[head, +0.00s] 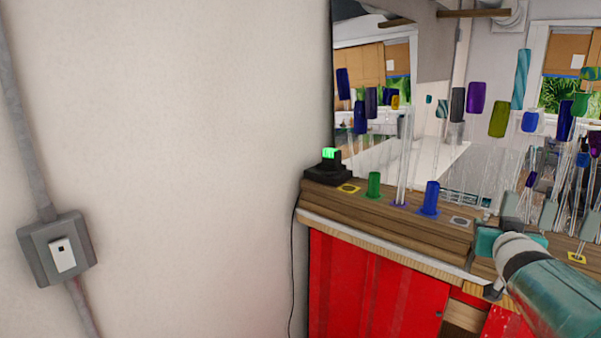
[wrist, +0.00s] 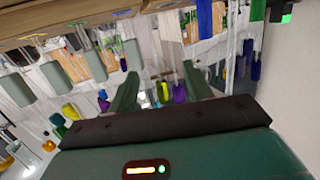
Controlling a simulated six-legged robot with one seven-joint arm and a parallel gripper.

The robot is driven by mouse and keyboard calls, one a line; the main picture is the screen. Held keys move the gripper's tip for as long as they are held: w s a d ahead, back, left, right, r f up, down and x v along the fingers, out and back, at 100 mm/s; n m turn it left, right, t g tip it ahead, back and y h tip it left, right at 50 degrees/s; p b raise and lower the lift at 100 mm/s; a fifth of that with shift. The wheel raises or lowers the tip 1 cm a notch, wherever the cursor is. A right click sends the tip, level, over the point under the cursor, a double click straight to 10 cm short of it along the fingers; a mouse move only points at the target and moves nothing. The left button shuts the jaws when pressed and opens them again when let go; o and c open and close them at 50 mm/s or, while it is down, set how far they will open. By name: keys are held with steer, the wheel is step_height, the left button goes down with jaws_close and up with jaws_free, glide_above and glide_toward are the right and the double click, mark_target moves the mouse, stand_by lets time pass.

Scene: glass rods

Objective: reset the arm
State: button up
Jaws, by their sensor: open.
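My gripper (wrist: 162,82) shows in the wrist view with its two green fingers spread apart. Nothing sits between the fingers; only blurred background glassware shows past them. In the head view my teal arm (head: 556,285) enters from the lower right and reaches to the front edge of the wooden bench (head: 400,222). Its far end, with the gripper, is partly hidden behind the arm's pale joint, so the fingers are not clear there. The wrist view looks tilted and nearly upside down.
A green cup (head: 374,184) and a blue cup (head: 431,197) stand on the bench, with glass rods nearby. Several coloured pieces hang or stand behind. A black device with a green light (head: 326,165) is at the bench's left end. A red cabinet (head: 370,285) is below.

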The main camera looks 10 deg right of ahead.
steer(key=s+a+f+n+g+y, duration=0.2)
steer(key=s+a+f, duration=0.2)
steer(key=a, duration=0.6)
steer(key=s+a+f+n+g+y, duration=0.2)
steer(key=s+a, duration=0.4)
steer(key=a, duration=0.5)
steer(key=s+a+f+n+g+y, duration=0.1)
steer(key=s+a+f+g+y, duration=0.3)
steer(key=a, duration=0.7)
step_height(320, 180, down, 3)
steer(key=shift+s+r+n, duration=0.1)
steer(key=shift+s+n, duration=0.3)
steer(key=shift+s, duration=0.55)
steer(key=shift+a, duration=0.1)
steer(key=c, duration=0.3)
steer(key=shift+d, duration=0.2)
